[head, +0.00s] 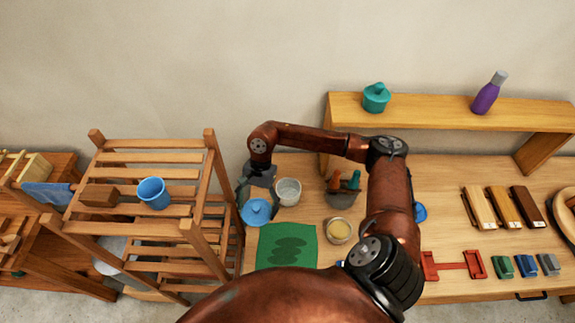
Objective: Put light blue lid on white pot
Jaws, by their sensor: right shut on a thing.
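The light blue lid (257,211) is at the left end of the table, above the green mat. My right gripper (258,198) points down over it and is shut on it. The white pot (288,191) stands upright on the table just right of the lid. Its top looks open. I cannot tell how high the lid is above the table. My left gripper is not in view.
A wooden rack (150,206) with a blue cup (153,193) stands close on the left. A green mat (287,247) lies in front of the lid. A grey container (341,198) and a yellow-filled bowl (338,230) are right of the pot. A raised shelf (430,108) stands behind.

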